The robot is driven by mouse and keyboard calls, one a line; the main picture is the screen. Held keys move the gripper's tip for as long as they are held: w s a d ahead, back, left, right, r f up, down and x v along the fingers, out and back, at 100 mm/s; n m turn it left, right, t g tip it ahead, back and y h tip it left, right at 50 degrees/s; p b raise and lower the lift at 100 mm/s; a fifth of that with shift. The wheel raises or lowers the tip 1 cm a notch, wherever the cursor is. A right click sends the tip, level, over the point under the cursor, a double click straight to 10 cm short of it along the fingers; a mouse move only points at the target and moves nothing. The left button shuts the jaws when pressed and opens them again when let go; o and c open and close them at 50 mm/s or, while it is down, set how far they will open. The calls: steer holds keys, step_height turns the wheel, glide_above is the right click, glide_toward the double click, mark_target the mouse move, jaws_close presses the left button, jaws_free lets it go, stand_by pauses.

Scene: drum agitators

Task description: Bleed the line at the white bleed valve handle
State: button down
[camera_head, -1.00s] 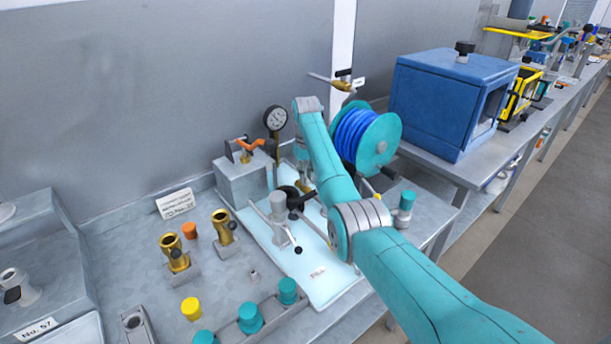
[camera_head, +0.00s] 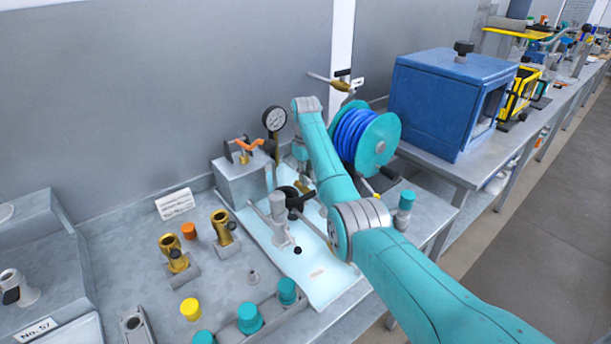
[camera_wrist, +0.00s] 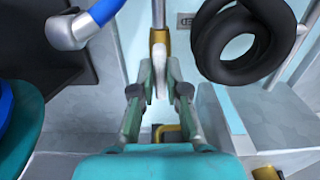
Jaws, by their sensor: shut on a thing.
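The white bleed valve handle (camera_wrist: 160,83) shows in the wrist view as a pale lever between my fingers, just below a brass fitting (camera_wrist: 158,37) on a grey pipe. My gripper (camera_wrist: 160,88) is shut on this handle, with a green finger on each side. In the head view my arm reaches over the bench toward the light board, and the white handle cannot be made out there.
A black coil (camera_wrist: 238,42) hangs close right of my fingers, and a blue hose (camera_wrist: 98,14) lies to the left. In the head view a pressure gauge (camera_head: 274,119), an orange-handled valve (camera_head: 247,146) and a blue hose reel (camera_head: 365,138) stand nearby.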

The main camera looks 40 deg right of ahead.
steer(key=c, duration=1.2)
jaws_free()
steer(key=shift+r, duration=3.75)
